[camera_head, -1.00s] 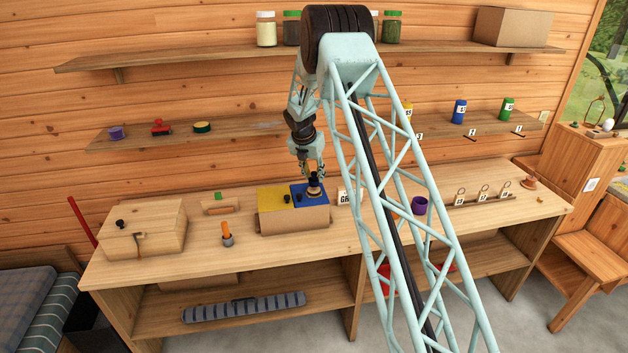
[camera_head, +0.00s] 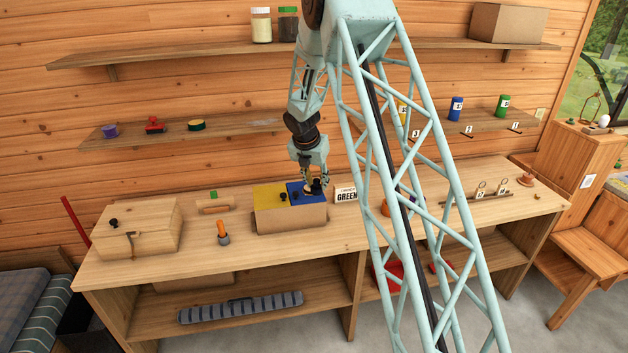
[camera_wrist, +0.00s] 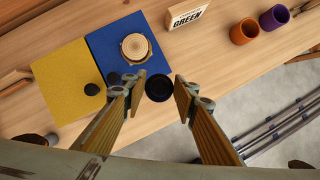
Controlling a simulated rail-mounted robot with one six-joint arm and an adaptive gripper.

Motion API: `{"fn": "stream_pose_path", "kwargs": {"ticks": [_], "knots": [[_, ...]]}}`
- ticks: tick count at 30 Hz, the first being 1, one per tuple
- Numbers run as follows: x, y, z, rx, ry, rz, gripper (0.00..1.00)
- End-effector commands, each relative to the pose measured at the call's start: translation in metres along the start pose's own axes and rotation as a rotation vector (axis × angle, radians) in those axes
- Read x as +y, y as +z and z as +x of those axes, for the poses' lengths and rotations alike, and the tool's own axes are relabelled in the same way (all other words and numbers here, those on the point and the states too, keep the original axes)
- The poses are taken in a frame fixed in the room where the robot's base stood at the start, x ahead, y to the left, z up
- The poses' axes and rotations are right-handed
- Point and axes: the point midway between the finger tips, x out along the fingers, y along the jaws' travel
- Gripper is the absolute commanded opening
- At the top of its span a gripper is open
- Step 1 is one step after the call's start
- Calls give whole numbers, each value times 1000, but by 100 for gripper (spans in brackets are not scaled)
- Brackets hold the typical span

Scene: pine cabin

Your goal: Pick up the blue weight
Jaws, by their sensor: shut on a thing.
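In the head view a blue cylinder (camera_head: 456,109) with a white label stands on the lower wall shelf, away from my gripper. My gripper (camera_head: 314,179) is low over the box with a yellow pad (camera_head: 270,197) and a blue pad (camera_head: 304,192). In the wrist view my gripper (camera_wrist: 160,88) is shut on a round black piece (camera_wrist: 158,89) between its fingertips, over the blue pad's edge. A round wooden piece (camera_wrist: 135,46) sits on the blue pad beside it.
A sign reading GREEN (camera_wrist: 186,14), an orange cup (camera_wrist: 243,31) and a purple cup (camera_wrist: 274,17) stand to the right of the pads. A wooden chest (camera_head: 137,230) stands at the bench's left. A green cylinder (camera_head: 502,107) is near the blue one.

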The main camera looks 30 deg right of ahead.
Motion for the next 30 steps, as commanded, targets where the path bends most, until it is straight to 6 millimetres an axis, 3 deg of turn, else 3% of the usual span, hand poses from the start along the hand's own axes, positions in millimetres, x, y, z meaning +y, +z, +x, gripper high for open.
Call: {"fn": "stream_pose_path", "kwargs": {"ticks": [12, 30], "knots": [[-25, -32, -18, -1, 1, 0, 7], [-31, -38, -22, -1, 1, 0, 7]]}}
